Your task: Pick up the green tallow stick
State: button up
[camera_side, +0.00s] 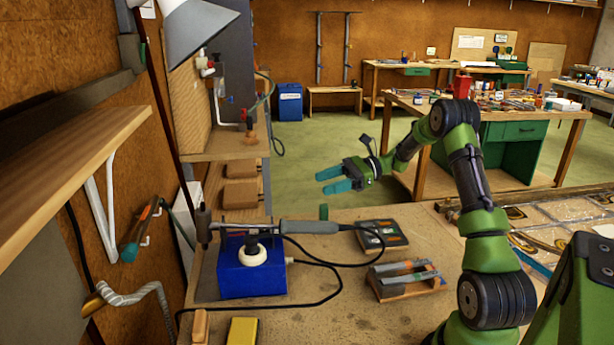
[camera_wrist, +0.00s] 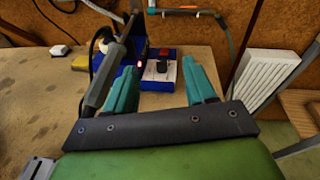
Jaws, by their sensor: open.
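A small green block, seemingly the tallow stick (camera_side: 323,212), stands upright on the workbench in the side view, just behind the grey handle of the soldering iron. I cannot make it out in the wrist view. My gripper (camera_side: 329,180) is open and empty, with teal fingers spread. In the side view it appears above the green block, apart from it, pointing left. The wrist view shows both fingers of my gripper (camera_wrist: 158,64) with nothing held between them.
The soldering iron (camera_side: 310,227) lies across the blue station (camera_side: 252,275), its black cord looping over the bench. A dark device (camera_side: 382,233) and a wooden rack (camera_side: 408,283) stand to the right. A yellow block (camera_side: 243,331) lies at the front. The bench's front middle is mostly clear.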

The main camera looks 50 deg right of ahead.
jog(key=d+f+m+t, duration=0.3)
jog(key=d, duration=0.3)
send_near(324, 219)
jog(key=w+r, duration=0.1)
jog(key=w+a+r, duration=0.1)
jog(key=w+a, duration=0.1)
jog(key=shift+w+r, duration=0.4)
jog(key=shift+x, duration=3.8)
grip_shut()
